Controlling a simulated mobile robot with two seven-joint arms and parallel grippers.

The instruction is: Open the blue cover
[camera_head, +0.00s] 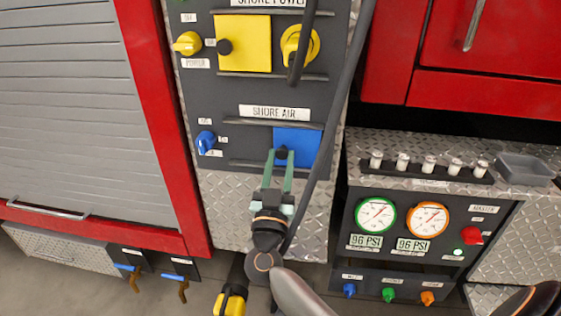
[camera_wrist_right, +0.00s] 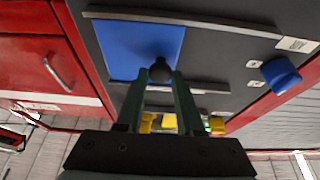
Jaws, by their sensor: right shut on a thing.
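The blue cover (camera_head: 299,143) is a flat square plate on the dark panel under the SHORE AIR label, between two dark rails. It also shows in the right wrist view (camera_wrist_right: 135,45). A small dark round knob (camera_wrist_right: 161,69) sits at the cover's edge, on its left side in the head view. My right gripper (camera_head: 281,159) has its greenish fingers on either side of this knob, shut on it. The cover lies flat and hides what is behind it. My left gripper is not in view.
A blue rotary switch (camera_head: 205,142) sits left of the cover. A yellow cover (camera_head: 244,43) with its own knob and a yellow plug (camera_head: 299,44) are above. A dark hose (camera_head: 341,110) hangs just right of the blue cover. A gauge panel (camera_head: 401,235) stands at right.

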